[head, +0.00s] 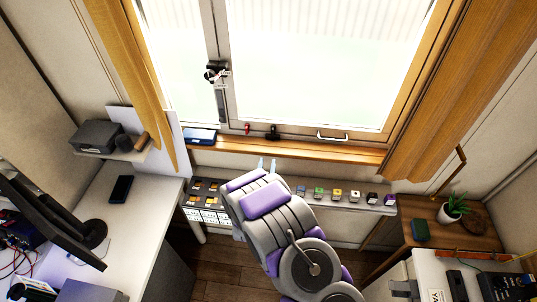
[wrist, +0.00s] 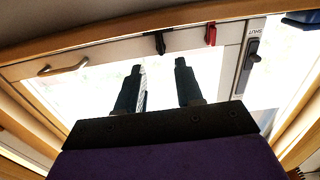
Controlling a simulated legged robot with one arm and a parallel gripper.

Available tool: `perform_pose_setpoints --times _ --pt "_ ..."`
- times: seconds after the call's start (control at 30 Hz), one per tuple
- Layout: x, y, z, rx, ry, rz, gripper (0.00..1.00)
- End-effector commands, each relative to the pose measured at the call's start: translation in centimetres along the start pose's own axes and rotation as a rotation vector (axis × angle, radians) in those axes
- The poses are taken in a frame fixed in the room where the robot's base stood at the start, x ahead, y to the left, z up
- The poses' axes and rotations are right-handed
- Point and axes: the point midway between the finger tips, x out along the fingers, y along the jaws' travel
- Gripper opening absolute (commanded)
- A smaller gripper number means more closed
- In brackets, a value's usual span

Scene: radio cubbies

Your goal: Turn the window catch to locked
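The window catch (head: 216,72) is a small dark fitting on the upright frame bar between the panes, left of centre in the head view. In the wrist view, a grey plate (wrist: 251,58) with a dark knob and lettering that seems to read "SHUT" is on the frame at the right. The exact angle of the catch is too small to tell. My gripper (head: 267,164) is below the sill, lower and to the right of the catch, and touches nothing. In the wrist view my gripper (wrist: 157,85) has its two dark fingers apart with nothing between them.
The wooden sill (head: 300,149) carries a blue box (head: 200,136). A red clip (head: 247,129), a black clip (head: 272,132) and a pull handle (head: 332,137) are along the lower frame. Curtains hang at both sides. A shelf with small coloured blocks (head: 337,195) runs below the sill.

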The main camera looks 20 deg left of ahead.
Motion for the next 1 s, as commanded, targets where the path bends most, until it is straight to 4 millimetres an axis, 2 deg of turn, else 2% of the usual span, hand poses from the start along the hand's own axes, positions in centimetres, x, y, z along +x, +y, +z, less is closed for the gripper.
perform_pose_setpoints --times 0.1,0.3,1.0 --pt "-2.1 -0.1 0.1 -0.002 -0.006 -0.002 0.36" --pt "-4.0 0.0 0.2 -0.002 -0.004 -0.001 0.36" --pt "-4.0 0.2 0.1 0.006 -0.019 0.006 0.36"
